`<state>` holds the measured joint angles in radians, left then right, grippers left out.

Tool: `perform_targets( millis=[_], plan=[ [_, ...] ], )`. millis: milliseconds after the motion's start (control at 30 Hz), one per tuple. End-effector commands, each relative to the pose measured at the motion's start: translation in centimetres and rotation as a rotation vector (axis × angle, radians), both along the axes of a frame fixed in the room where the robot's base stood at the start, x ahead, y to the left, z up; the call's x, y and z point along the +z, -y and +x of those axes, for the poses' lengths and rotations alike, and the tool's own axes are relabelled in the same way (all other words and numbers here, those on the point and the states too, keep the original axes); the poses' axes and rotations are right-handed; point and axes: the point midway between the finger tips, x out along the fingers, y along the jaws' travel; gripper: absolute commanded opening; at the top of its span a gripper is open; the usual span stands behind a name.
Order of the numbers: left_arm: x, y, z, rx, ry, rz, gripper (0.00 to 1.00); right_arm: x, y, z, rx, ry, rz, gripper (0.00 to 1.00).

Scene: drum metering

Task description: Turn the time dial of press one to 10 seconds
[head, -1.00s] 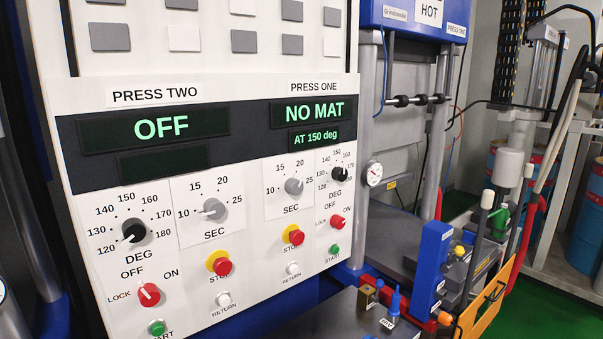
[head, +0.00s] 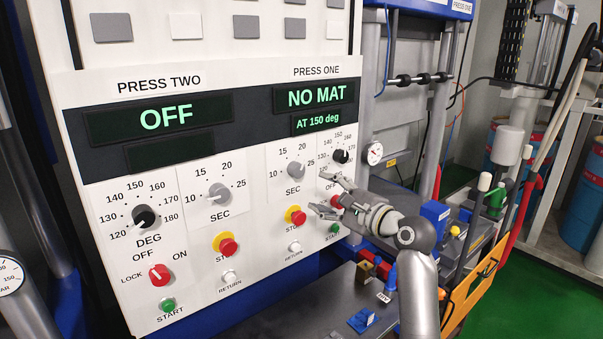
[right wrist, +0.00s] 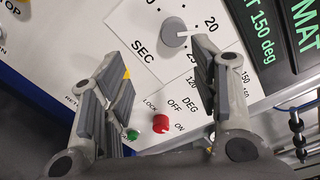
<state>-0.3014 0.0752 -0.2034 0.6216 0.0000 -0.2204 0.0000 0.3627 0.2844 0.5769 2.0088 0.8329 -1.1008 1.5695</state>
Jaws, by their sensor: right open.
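The press one time dial is a round grey knob (head: 295,171) with a white pointer, above the word SEC on the white panel (head: 262,230). Its pointer is toward the 20 mark. It also shows in the right wrist view as a grey knob (right wrist: 174,32) at the top middle. My right gripper (head: 322,194) is open and empty in front of the panel, right of and below the dial, partly covering the press one switch area. In the right wrist view the open fingers (right wrist: 158,52) stand either side, with the dial beyond their tips. My left gripper is out of view.
The black temperature dial (head: 340,156) is close right of the time dial. The red stop button (head: 297,216) is below it, and the red lock switch (right wrist: 161,123) shows between my fingers. The display (head: 314,96) reads NO MAT. A dark bench (head: 300,315) lies below.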

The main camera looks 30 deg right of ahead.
Motion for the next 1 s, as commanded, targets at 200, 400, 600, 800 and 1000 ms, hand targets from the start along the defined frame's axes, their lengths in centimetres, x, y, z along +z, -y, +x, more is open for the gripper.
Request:
perform_targets(
  millis=[200, 400, 600, 800, 1000],
  plan=[
    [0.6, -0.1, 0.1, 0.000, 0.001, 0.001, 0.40, 1.7, 0.8, 1.1, -0.007, 0.038, 0.075, 0.55],
    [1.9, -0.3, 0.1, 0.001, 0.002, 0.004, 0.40, 1.8, 0.5, 4.2, -0.005, 0.035, 0.073, 0.55],
    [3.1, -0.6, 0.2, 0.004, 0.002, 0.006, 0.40, 1.7, 0.2, 7.6, -0.007, 0.034, 0.070, 0.55],
    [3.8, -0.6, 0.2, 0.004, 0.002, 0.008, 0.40, 1.6, 0.0, 9.8, -0.007, 0.034, 0.069, 0.55],
    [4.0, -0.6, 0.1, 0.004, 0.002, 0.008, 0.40, 1.4, -0.1, 10.7, -0.006, 0.034, 0.067, 0.55]
  ],
)
